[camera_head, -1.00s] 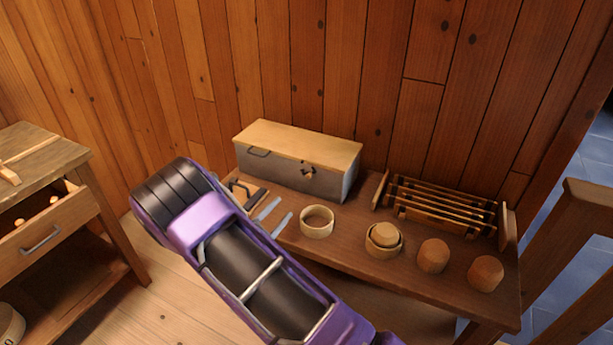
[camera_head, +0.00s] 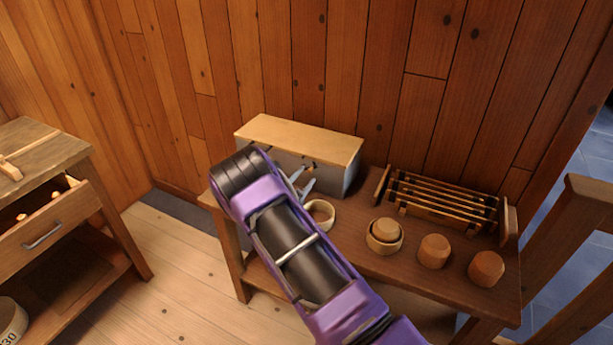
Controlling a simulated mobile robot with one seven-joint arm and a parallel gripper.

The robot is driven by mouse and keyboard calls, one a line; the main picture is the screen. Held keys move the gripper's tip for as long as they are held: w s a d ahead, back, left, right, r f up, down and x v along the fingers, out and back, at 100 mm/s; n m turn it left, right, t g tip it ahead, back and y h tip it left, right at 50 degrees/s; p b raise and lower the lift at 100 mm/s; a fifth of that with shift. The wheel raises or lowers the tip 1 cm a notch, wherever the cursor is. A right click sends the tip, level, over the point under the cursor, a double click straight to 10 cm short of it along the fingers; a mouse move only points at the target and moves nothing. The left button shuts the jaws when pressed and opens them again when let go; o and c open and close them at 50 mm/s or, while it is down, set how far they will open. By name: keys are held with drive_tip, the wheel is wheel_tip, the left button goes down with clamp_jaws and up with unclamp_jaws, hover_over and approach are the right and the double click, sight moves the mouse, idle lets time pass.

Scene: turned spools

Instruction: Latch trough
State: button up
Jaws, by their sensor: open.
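The trough is a grey box with a pale wooden lid (camera_head: 302,138), standing at the back left of the wooden bench against the wall. Its lid lies shut on top. A small dark latch (camera_head: 312,164) sits on the front face, partly behind my fingers. My gripper (camera_head: 304,180) is open, its grey fingers in front of the trough's front face near the latch. I cannot tell whether the fingers touch it. My purple arm hides the left of the front face and the bench's front left.
A pale ring (camera_head: 322,214) stands just right of my gripper. Further right are a cup with a wooden plug (camera_head: 385,236), two wooden knobs (camera_head: 434,251) and a slatted rack (camera_head: 443,200). A table with an open drawer (camera_head: 42,230) is at the left.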

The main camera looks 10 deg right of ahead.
drive_tip(key=shift+x, duration=0.8)
clamp_jaws()
